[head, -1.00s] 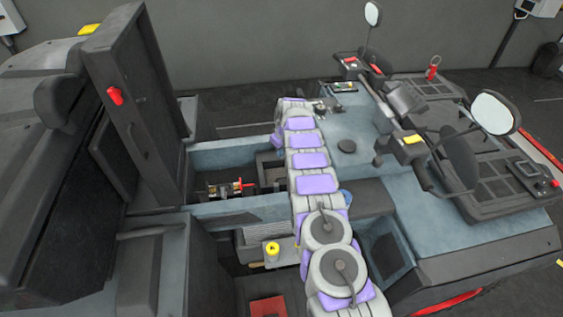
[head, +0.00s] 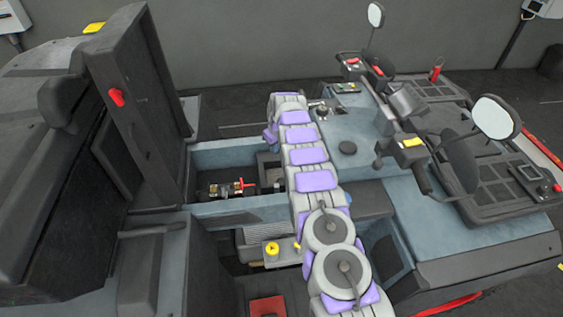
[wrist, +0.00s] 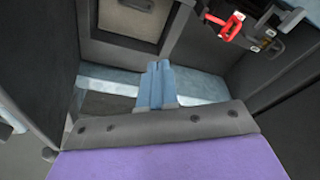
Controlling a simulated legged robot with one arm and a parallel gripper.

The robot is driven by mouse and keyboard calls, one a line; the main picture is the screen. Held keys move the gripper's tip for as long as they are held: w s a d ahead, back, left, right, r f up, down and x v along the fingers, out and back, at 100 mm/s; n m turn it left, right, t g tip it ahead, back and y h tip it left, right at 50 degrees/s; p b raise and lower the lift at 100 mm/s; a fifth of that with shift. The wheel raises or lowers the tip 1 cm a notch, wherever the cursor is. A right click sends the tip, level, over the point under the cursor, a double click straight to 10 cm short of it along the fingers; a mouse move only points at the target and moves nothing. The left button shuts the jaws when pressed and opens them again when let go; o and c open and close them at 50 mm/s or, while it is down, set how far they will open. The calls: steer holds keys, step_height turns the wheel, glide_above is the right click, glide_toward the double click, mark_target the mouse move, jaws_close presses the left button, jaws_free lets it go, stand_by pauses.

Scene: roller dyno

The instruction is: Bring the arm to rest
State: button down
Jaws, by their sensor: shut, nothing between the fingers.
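My arm, grey with purple pads, stretches from the bottom middle of the head view up over the vehicle's open bay (head: 235,155), and its far end bends down there. My gripper's fingers are hidden in the head view. In the wrist view my gripper (wrist: 158,68) shows as two blue-grey fingers pressed together, with nothing between them. It points into the bay between blue-grey and dark walls. A red lever (head: 248,183) on a small fitting lies in the bay, left of my arm. The red lever also shows at the upper right of the wrist view (wrist: 232,32), apart from the fingers.
A yellow cap (head: 272,248) sits on a ledge left of my lower arm. A mirror (head: 496,117) and a dark handlebar grip (head: 422,178) stand to the right.

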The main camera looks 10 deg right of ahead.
steer(key=s+r+m+g+b, duration=0.1)
steer(key=s+r+b, duration=0.1)
steer(key=s+r, duration=0.9)
steer(key=s+r+m+g+b, duration=0.1)
steer(key=s+r+m, duration=0.1)
steer(key=s+r, duration=0.95)
steer(key=s+d+f+m+g+b, duration=0.1)
steer(key=s+d+f, duration=0.1)
steer(key=s, duration=1.8)
steer(key=s+d+f+m+h+b, duration=0.1)
steer(key=s+f+m+b, duration=0.1)
steer(key=s, duration=1.8)
steer(key=shift+s+d+f+g, duration=0.15)
steer(key=shift+d+f+g, duration=0.25)
steer(key=shift+f, duration=0.15)
steer(key=shift+s, duration=0.1)
